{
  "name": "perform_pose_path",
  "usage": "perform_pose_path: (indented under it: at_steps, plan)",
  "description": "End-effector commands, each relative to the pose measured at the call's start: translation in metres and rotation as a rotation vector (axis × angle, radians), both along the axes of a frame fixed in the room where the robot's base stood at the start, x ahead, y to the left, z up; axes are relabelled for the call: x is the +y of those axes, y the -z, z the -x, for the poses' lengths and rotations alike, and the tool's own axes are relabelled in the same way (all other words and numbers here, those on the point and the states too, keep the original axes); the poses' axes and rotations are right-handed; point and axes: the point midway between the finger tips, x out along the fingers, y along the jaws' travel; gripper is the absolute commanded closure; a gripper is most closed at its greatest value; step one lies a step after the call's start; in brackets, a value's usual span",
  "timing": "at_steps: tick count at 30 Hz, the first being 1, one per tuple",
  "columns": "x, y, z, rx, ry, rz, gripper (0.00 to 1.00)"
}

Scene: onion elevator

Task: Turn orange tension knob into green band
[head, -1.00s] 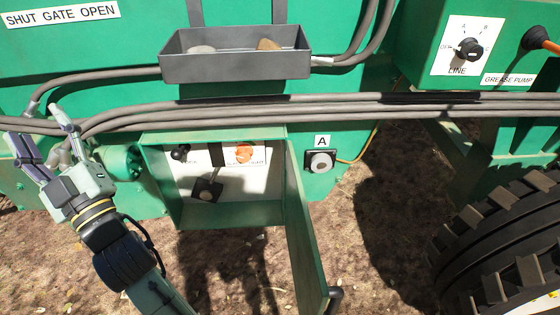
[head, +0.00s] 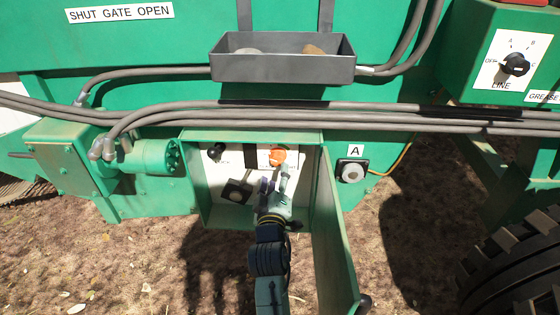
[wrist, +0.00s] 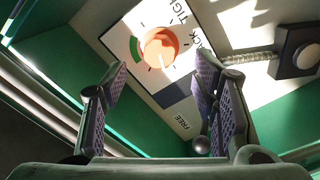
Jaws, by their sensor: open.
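The orange tension knob (head: 277,156) sits on a white plate inside the open green box. In the wrist view the orange knob (wrist: 160,48) is round, with a small pale mark near its lower right edge. A green band (wrist: 136,49) lies on the dial just left of the knob, with dark ticks around it. My gripper (head: 275,178) reaches into the box just below the knob. In the wrist view my gripper (wrist: 165,85) is open, with its two purple-padded fingers apart and the knob beyond and between their tips. They appear not to touch it.
The box's open door (head: 335,235) stands close to the right of my arm. A black knob (head: 215,151) and a square-based lever (head: 237,191) are left of my gripper. Hoses (head: 330,118) and a grey tray (head: 283,68) are above.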

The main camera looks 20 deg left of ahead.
Motion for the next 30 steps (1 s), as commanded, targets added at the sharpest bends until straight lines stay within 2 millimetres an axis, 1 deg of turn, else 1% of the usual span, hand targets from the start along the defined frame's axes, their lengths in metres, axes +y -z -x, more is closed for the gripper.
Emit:
perform_pose_path:
  at_steps: [1, 6, 9, 12, 16, 23, 30]
  plan:
    - [0.003, -0.003, -0.011, 0.0, 0.001, -0.001, 0.46]
    - [0.012, -0.003, -0.04, -0.001, 0.0, -0.002, 0.46]
    - [0.015, -0.002, -0.052, 0.0, -0.001, -0.001, 0.46]
    - [0.017, -0.001, -0.06, 0.0, -0.001, -0.002, 0.46]
    - [0.018, -0.001, -0.063, 0.0, -0.001, -0.002, 0.46]
    - [0.018, -0.001, -0.063, 0.0, -0.001, -0.002, 0.47]
    - [0.018, -0.001, -0.063, 0.0, -0.001, -0.002, 0.63]
